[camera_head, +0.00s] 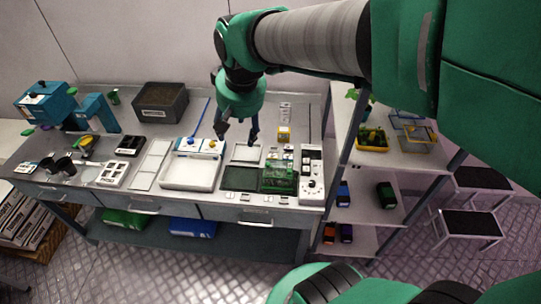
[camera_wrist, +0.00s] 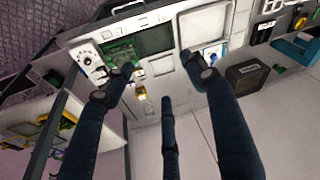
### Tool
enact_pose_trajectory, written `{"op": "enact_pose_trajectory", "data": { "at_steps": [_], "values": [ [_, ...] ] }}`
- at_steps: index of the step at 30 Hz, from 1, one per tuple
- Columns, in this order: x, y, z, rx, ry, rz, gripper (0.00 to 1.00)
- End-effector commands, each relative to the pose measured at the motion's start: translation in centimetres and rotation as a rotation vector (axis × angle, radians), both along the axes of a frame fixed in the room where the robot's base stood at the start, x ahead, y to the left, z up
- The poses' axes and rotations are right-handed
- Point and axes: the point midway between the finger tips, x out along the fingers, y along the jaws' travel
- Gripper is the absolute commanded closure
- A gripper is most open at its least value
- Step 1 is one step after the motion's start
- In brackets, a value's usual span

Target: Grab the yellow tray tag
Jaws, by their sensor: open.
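A small yellow item (camera_head: 284,134), which looks like the yellow tag, stands near the back right of the workbench. It is too small to read. A small yellow item also shows in the wrist view (camera_wrist: 141,94), beside the fingers; I cannot tell for sure that it is the same one. My gripper (camera_head: 237,134) hangs above the bench, left of the yellow item in the head view. Its dark fingers are spread and empty. The gripper also shows in the wrist view (camera_wrist: 157,68), with nothing between its fingers.
A green circuit board (camera_head: 280,178) and a white control panel (camera_head: 312,174) lie in front and to the right. A white tray (camera_head: 190,184) is to the left, a black bin (camera_head: 161,100) behind it. A shelf (camera_head: 405,158) on the right holds a yellow-rimmed tray (camera_head: 373,148).

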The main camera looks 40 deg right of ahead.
Motion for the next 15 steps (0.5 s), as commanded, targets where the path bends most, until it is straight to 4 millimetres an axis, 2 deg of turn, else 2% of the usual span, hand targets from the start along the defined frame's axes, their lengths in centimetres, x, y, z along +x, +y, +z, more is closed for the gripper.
{"op": "enact_pose_trajectory", "data": {
  "at_steps": [6,11,15],
  "values": [
    [4.5,-4.6,-3.2,0.027,0.071,-0.113,0.44],
    [7.2,-8.2,-6.1,0.048,0.118,-0.194,0.44],
    [9.2,-11.5,-9.2,0.067,0.16,-0.265,0.44]
  ]
}}
